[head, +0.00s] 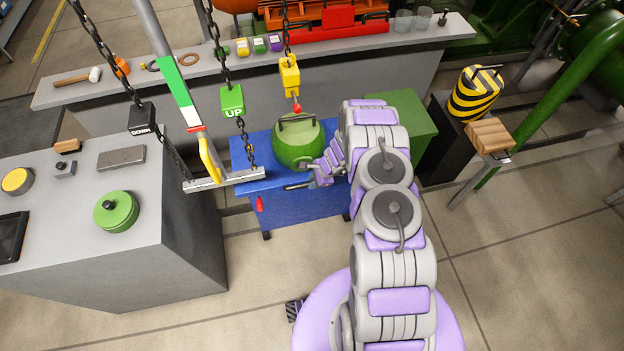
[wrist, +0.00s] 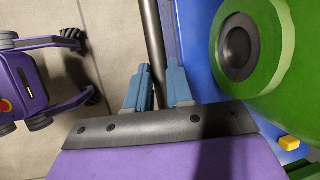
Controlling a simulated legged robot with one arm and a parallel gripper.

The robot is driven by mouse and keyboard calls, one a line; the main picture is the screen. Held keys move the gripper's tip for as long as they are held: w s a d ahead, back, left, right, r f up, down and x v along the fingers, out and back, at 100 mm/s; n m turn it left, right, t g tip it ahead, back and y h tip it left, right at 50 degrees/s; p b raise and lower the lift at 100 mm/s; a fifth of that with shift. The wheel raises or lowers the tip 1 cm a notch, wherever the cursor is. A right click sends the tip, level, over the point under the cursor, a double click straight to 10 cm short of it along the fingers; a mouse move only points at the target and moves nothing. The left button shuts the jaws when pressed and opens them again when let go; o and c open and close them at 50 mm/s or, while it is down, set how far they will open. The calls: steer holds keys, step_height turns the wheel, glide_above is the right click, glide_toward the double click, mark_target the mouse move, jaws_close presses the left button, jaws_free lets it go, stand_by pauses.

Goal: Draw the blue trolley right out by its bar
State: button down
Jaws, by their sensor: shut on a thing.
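The blue trolley (head: 300,206) stands on the floor in front of the grey bench. A round green case (head: 298,146) with a dark handle sits on its top. My gripper (head: 308,184) is at the trolley's near side, low beside the green case. In the wrist view my gripper (wrist: 156,88) has its two blue-grey fingers on either side of the dark bar (wrist: 152,40), shut on it. The bar runs along the trolley's blue side (wrist: 198,45); the green case (wrist: 284,60) is to its right. My arm hides the trolley's right part in the head view.
A grey console (head: 190,235) with a green knob stands close on the left. A metal crosspiece (head: 225,181) and a green UP block (head: 232,100) on a chain hang by the trolley's left end. A yellow hoist block (head: 289,76) hangs above the case. Floor in front is clear.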

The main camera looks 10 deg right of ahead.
steer(key=shift+s+d+r, duration=0.15)
steer(key=shift+r, duration=0.05)
steer(key=c, duration=1.4)
jaws_free()
steer(key=shift+w+f, duration=0.2)
steer(key=shift+w, duration=0.05)
steer(key=o, duration=0.4)
steer(key=shift+s+a, duration=0.1)
steer(key=shift+a, duration=0.2)
steer(key=shift+s+d, duration=0.1)
steer(key=shift+d, duration=0.05)
steer(key=p+v, duration=0.2)
steer(key=v, duration=1.5)
steer(key=shift+r, duration=0.2)
